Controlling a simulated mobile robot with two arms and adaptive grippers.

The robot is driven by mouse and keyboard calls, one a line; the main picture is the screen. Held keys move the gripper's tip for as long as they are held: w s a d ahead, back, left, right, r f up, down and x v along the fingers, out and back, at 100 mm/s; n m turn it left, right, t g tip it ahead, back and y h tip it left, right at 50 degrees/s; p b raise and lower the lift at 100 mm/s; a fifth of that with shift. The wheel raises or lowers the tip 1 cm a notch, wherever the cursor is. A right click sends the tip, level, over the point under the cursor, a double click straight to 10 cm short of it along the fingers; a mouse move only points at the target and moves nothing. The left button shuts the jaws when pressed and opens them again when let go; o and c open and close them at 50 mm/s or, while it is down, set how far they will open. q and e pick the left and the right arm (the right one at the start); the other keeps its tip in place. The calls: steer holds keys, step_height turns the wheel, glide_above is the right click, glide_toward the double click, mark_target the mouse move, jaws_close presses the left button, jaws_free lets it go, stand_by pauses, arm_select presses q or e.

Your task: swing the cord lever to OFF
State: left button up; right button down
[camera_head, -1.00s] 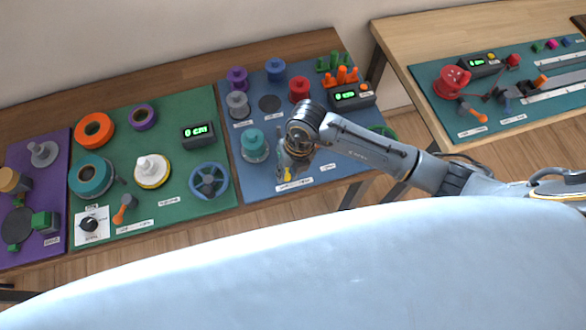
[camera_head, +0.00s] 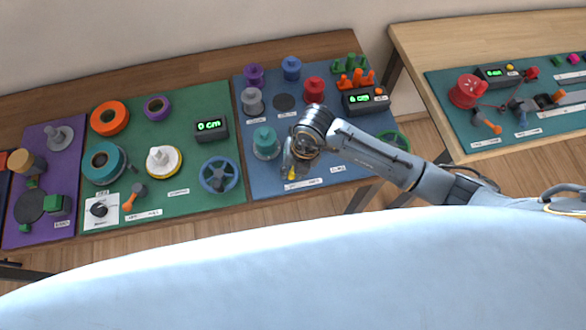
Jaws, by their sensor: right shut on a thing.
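My right gripper (camera_head: 289,167) reaches down over the front of the blue board (camera_head: 340,150). It is shut on the cord lever; a small yellow piece (camera_head: 291,174) shows at its fingertips. The gripper hides most of the lever, so its exact angle cannot be told. A white label (camera_head: 303,184) lies just in front of it on the board. The lettering is too small to read. My left gripper is not in view.
A teal spool (camera_head: 266,142) stands close left of the gripper. Purple, blue, grey and red spools and a black display box (camera_head: 365,99) stand behind. A green board (camera_head: 160,115) lies left. Another table (camera_head: 430,55) stands right, beyond a gap.

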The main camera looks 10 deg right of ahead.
steer(key=c, duration=1.1)
jaws_free()
steer(key=shift+c, duration=0.2)
step_height(320, 180, up, 12)
steer(key=d, duration=0.2)
steer(key=shift+s, duration=0.15)
steer(key=shift+f, duration=0.1)
